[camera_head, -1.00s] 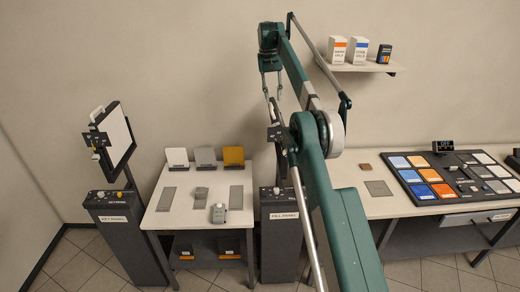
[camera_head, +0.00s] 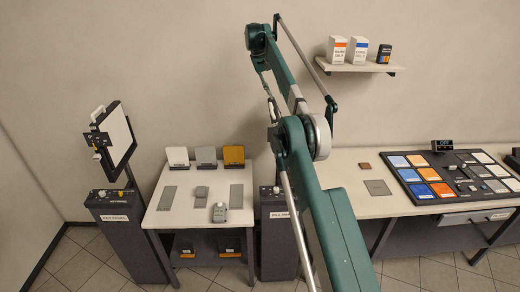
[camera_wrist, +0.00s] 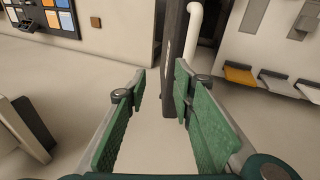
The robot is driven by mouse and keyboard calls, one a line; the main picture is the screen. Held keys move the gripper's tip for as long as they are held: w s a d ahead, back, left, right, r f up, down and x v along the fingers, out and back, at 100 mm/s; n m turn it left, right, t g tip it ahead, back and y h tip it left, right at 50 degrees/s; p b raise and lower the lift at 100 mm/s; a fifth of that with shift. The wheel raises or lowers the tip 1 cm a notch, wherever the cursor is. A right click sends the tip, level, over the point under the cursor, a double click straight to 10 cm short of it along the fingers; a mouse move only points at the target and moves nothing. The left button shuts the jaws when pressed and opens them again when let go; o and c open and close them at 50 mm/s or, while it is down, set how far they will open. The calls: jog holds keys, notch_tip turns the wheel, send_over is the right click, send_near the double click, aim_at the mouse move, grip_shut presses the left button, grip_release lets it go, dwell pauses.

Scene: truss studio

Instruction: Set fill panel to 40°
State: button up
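The fill panel's grey pedestal (camera_head: 279,245), with a FILL PANEL label and small knobs on top, stands right of the small table. My arm covers its right part, and the panel itself cannot be made out in the head view. In the wrist view my gripper (camera_wrist: 162,80) is open, its green-padded fingers wide apart with nothing held. A dark upright bar (camera_wrist: 178,60) and a white curved bar (camera_wrist: 194,30) stand just beyond the fingertips; they look like parts of the fill panel. I cannot read its angle.
The key panel (camera_head: 116,138) stands on its own pedestal at the left. The small table (camera_head: 168,222) holds cards and a small device. At the right a long table carries a console (camera_head: 445,190) of coloured tiles. A shelf (camera_head: 350,66) with boxes hangs above.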

jog(key=w+a+r+n+t+h+b, duration=0.1)
jog(key=w+a+n+t+h+b, duration=0.15)
jog(key=w+n+t+h, duration=0.5)
jog(key=w+a+f+n, duration=0.1)
jog(key=w+a+f, duration=0.2)
jog(key=f, duration=0.3)
jog(key=s+f+t+h+b, duration=0.1)
jog(key=s+f+t+b, duration=0.1)
jog(key=f+b, duration=1)
jog(key=s+a+f+n+t+h+b, duration=0.1)
jog(key=s+f+t+b, duration=0.1)
jog(key=f+b, duration=0.9)
jog(key=shift+s+a+f+b, duration=0.25)
jog(key=shift+s+f+b, duration=0.15)
jog(key=shift+f, duration=4.95)
